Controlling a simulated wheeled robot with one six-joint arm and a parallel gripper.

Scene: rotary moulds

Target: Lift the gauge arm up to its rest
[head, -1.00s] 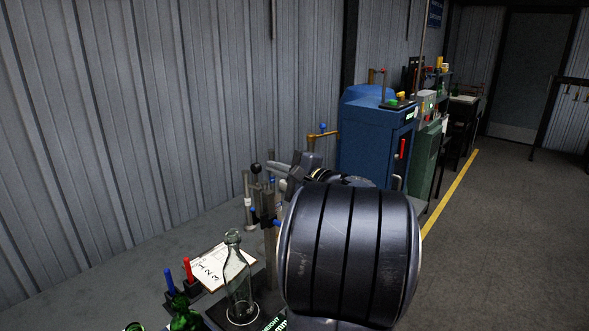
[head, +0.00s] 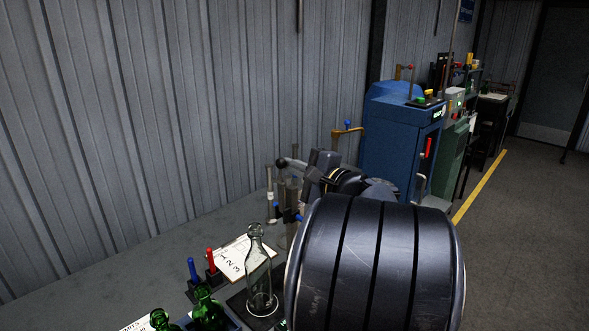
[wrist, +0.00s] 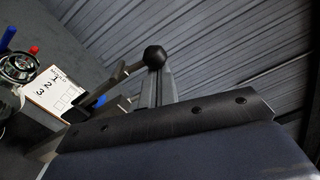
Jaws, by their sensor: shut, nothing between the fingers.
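The height gauge (head: 290,208) stands on the bench behind the clear glass bottle (head: 258,278), which is upright on a dark base. A black ball knob (head: 282,162) tops the gauge, and it also shows in the wrist view (wrist: 155,57). A thin grey gauge arm (wrist: 122,77) runs down-left from near the knob. The arm's rest cannot be made out. My gripper (wrist: 165,122) is shut and empty, a dark bar low in the wrist view, just below the knob and post. Contact with the gauge cannot be told. In the head view my arm hides part of the gauge.
Green bottles (head: 207,308), red (head: 211,261) and blue (head: 194,271) handled tools and a numbered card (head: 240,256) are left of the gauge. A blue machine cabinet (head: 395,140) stands beyond. The corrugated wall (head: 180,120) is behind; the floor right is clear.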

